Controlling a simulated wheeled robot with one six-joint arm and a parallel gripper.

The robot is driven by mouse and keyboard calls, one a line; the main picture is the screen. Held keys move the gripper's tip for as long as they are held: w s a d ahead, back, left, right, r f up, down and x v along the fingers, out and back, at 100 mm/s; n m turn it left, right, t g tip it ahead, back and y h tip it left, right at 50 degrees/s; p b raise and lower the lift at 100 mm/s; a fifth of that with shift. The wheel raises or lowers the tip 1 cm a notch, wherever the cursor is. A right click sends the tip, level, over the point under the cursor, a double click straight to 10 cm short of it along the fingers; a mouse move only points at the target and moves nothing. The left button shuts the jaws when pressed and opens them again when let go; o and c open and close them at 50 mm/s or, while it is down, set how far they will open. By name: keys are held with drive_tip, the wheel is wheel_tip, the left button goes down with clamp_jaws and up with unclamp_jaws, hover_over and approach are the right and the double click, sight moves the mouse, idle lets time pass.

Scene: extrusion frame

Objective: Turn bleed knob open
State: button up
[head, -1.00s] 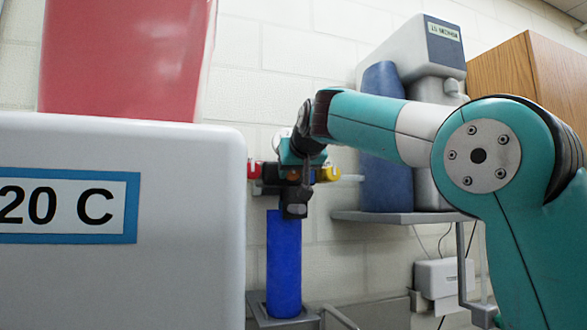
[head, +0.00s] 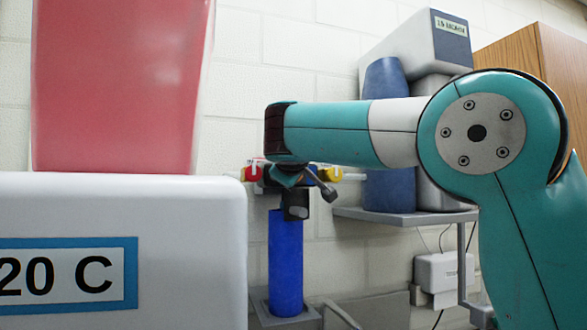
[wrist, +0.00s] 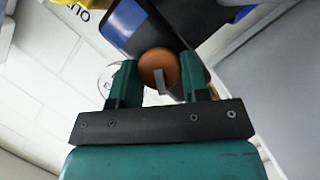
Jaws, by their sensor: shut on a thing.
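An orange-brown round knob (wrist: 158,62) with a small grey tab sits between the two teal fingers of my gripper (wrist: 159,75) in the wrist view. The gripper is shut on it. The knob is in front of a dark block (wrist: 130,28). In the head view my gripper (head: 288,178) is partly behind my arm, at a dark valve body with a red fitting (head: 253,172) on the left and a yellow fitting (head: 333,174) on the right. The knob itself is hidden in the head view.
A blue cylinder (head: 286,262) stands upright below the valve body. A white box labelled 20 C (head: 120,200) with a red container (head: 118,85) on it fills the left. A shelf (head: 400,215) with a grey-and-blue device (head: 408,58) is behind my arm at right.

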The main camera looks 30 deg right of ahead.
drive_tip(key=n+h, duration=0.1)
drive_tip(key=n, duration=0.2)
drive_tip(key=n+t+h, duration=0.1)
drive_tip(key=n, duration=0.1)
drive_tip(key=shift+a+f+n+t, duration=0.1)
drive_tip(key=shift+f+n+t, duration=0.1)
drive_tip(key=shift+n+t, duration=0.15)
idle(0.6)
drive_tip(key=o, duration=0.9)
drive_tip(key=b+v, duration=0.3)
drive_tip(key=v, duration=0.4)
drive_tip(key=shift+s+a+f, duration=0.1)
drive_tip(key=shift+s+a, duration=0.05)
drive_tip(key=shift+a, duration=0.05)
